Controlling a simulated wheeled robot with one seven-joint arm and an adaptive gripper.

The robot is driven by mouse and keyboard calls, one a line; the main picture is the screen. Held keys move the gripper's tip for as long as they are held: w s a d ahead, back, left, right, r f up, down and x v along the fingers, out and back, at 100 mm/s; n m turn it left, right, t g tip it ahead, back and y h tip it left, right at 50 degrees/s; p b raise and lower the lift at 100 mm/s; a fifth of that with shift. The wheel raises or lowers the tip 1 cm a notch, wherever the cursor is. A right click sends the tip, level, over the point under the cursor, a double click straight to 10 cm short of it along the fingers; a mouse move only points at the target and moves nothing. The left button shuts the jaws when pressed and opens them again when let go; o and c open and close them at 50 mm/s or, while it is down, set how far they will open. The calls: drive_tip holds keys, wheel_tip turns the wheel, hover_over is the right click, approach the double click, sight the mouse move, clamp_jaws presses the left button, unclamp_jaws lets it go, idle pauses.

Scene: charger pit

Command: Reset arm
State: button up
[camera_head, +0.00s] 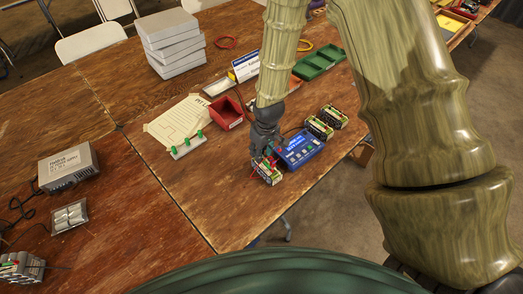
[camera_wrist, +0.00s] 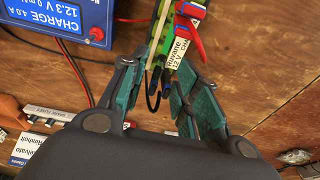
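My gripper (camera_head: 264,140) points down at the near part of the wooden table, just above a battery pack (camera_head: 267,171). In the wrist view my gripper (camera_wrist: 156,82) has its two green-padded fingers spread apart. The battery pack (camera_wrist: 178,50), with a white label and red and dark connectors, lies beyond and partly between the fingertips. Gaps show beside it, and I see no clear grip on it. The blue charger (camera_head: 299,148) with a lit display stands just right of the gripper; it also shows at the wrist view's upper left (camera_wrist: 66,22).
Two more battery packs (camera_head: 326,122) stand right of the charger. A red bin (camera_head: 229,113), a green tray (camera_head: 320,60), a paper sheet (camera_head: 178,122) and a strip with green pegs (camera_head: 188,146) lie nearby. A grey power supply (camera_head: 68,168) sits at left. Bare table lies in front.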

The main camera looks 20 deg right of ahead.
idle(0.5)
drive_tip(key=shift+o, duration=1)
drive_tip(key=shift+r+p, duration=2.8)
drive_tip(key=shift+r, duration=0.95)
